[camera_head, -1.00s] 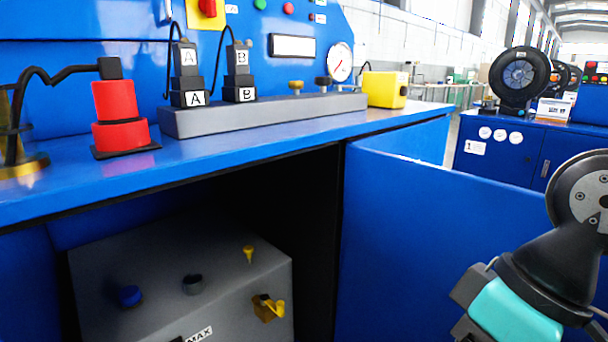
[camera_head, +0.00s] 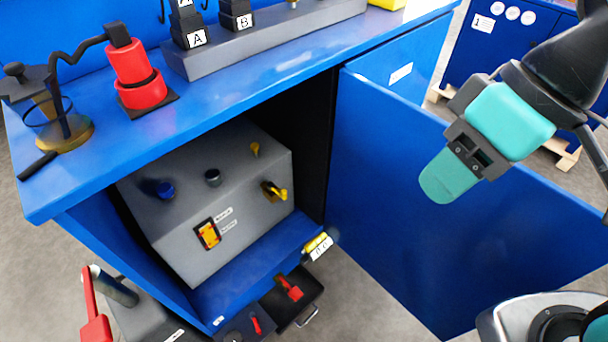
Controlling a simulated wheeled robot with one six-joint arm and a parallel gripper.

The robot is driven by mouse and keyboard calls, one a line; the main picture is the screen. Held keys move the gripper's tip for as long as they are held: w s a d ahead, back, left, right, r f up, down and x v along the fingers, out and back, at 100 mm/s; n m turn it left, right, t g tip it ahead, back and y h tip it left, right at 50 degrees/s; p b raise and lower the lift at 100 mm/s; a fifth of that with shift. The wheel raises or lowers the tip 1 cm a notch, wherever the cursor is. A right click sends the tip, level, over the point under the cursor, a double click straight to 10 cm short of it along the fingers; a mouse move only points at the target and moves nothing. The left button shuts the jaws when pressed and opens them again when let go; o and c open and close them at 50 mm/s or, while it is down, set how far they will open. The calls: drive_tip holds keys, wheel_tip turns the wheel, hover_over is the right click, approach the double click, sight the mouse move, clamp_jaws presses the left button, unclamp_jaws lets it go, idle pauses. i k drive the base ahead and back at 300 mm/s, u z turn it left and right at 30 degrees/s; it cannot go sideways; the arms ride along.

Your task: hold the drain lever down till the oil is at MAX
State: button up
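A grey oil tank (camera_head: 150,215) stands inside the open blue cabinet. A yellow lever (camera_head: 275,191) sticks out from the upper right of its front. An orange-yellow sight gauge (camera_head: 208,234) is on its front, with small white labels (camera_head: 225,215) beside it, too small to read now. The oil level cannot be made out. My gripper (camera_head: 445,185) is in the air at the upper right, in front of the blue door and well right of the lever. It touches nothing. One teal finger face shows, and the finger gap is not clear.
The open cabinet door (camera_head: 400,220) stands to the right. The bench top (camera_head: 290,65) overhangs the tank and carries a red cylinder (camera_head: 140,75). Below the cabinet are a dark box with a red lever (camera_head: 288,287) and, at left, a red handle (camera_head: 94,315).

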sight(295, 294)
drive_tip(key=z, duration=0.05)
drive_tip(key=k, duration=0.9)
drive_tip(key=u, duration=0.5)
